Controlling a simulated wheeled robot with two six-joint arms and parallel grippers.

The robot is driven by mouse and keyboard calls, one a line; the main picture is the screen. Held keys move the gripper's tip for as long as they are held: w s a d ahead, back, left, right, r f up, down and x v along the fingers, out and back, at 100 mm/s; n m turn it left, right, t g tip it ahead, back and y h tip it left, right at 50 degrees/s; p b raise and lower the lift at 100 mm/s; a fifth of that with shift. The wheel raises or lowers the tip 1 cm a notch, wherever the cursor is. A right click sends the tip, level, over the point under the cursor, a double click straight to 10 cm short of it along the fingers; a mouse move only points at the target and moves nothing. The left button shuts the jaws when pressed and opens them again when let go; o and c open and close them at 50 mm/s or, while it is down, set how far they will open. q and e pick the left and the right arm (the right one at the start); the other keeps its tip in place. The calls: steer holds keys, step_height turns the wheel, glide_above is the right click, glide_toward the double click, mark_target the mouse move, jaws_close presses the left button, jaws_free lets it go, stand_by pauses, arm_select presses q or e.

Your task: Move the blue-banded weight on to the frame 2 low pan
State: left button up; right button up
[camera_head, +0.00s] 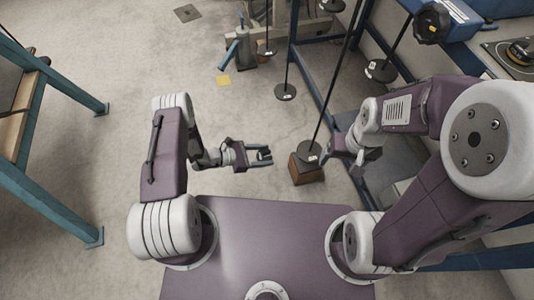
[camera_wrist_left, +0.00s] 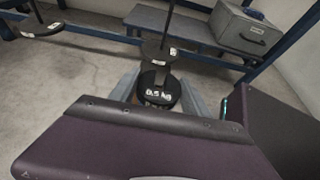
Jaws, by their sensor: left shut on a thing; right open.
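My left gripper (camera_head: 262,157) is shut on a dark round weight (camera_head: 264,153) and holds it above the floor. In the left wrist view the weight (camera_wrist_left: 158,90) is black with a white "0.5 kg" label; no blue band shows. A dark round pan (camera_head: 308,152) hangs on a long rod to the right of the left gripper, apart from it. It seems to be the pan (camera_wrist_left: 159,52) behind the weight in the left wrist view. Its label is too small to read, so I cannot tell if it is frame 2's low pan. My right gripper (camera_head: 347,158) is open and empty beside that pan.
A wooden block (camera_head: 305,174) is under the near pan. Other pans hang further back, one (camera_head: 285,92) centrally and one (camera_head: 380,71) at right. Blue frame bars (camera_head: 309,77) stand behind. A grey case (camera_wrist_left: 245,28) sits on a bench. The floor left of the left gripper is clear.

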arm_select(q)
steer(key=shift+s+a, duration=0.25)
steer(key=shift+a, duration=0.5)
steer(key=shift+s+a, duration=0.3)
steer(key=shift+a, duration=0.5)
steer(key=shift+s+a, duration=0.25)
steer(key=shift+a, duration=0.5)
arm_select(e)
steer(key=shift+r, duration=0.1)
